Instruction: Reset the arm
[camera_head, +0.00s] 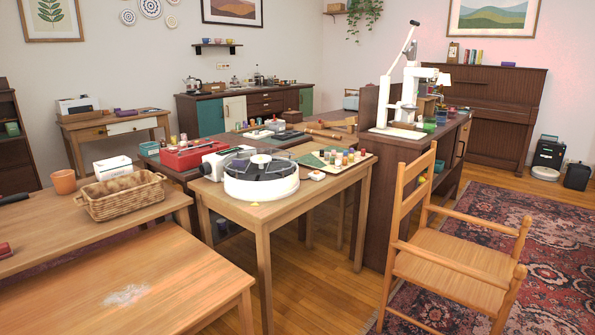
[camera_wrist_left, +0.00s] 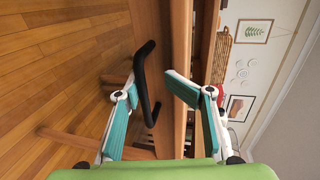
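My left gripper (camera_wrist_left: 156,90) shows in the left wrist view with its two teal-padded fingers spread apart. A black bent bar (camera_wrist_left: 145,85) appears in the gap between the fingertips, nearer the left finger. I cannot tell whether it touches that finger, and the fingers are not closed on it. Neither gripper shows in the head view, and my right gripper is in no view. The head view shows a white machine with a raised lever (camera_head: 400,95) on the dark cabinet.
Wooden tables (camera_head: 60,240) stand at the front left, with a wicker basket (camera_head: 121,196) and a terracotta pot (camera_head: 64,181). A round white device with a black top (camera_head: 262,180) sits on the middle table. A wooden armchair (camera_head: 455,268) stands at the right. Floor shows between them.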

